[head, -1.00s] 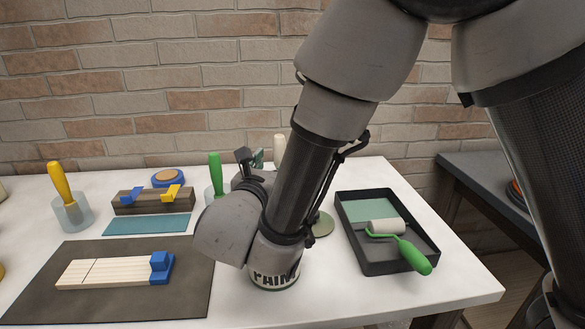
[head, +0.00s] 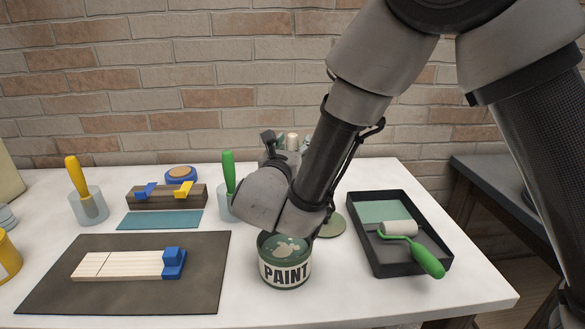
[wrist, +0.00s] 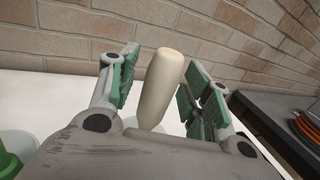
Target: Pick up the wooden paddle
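A pale cream, rounded handle (wrist: 160,85), which looks like the top of the wooden paddle, stands upright between my gripper's fingers in the wrist view. Its tip (head: 292,141) shows in the head view behind my arm; its lower part is hidden. My gripper (wrist: 166,92) is open around the handle, with green pads on both sides. A gap shows at the left pad; the right pad is close, and I cannot tell if it touches. In the head view my gripper (head: 288,147) is mostly hidden behind my wrist.
An open paint can (head: 285,262) stands in front of my wrist. A black tray (head: 400,268) with a green-handled roller is at right. A cup with a green handle (head: 228,170) stands just left of my wrist. A dark mat (head: 60,290) with wooden strips lies front left.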

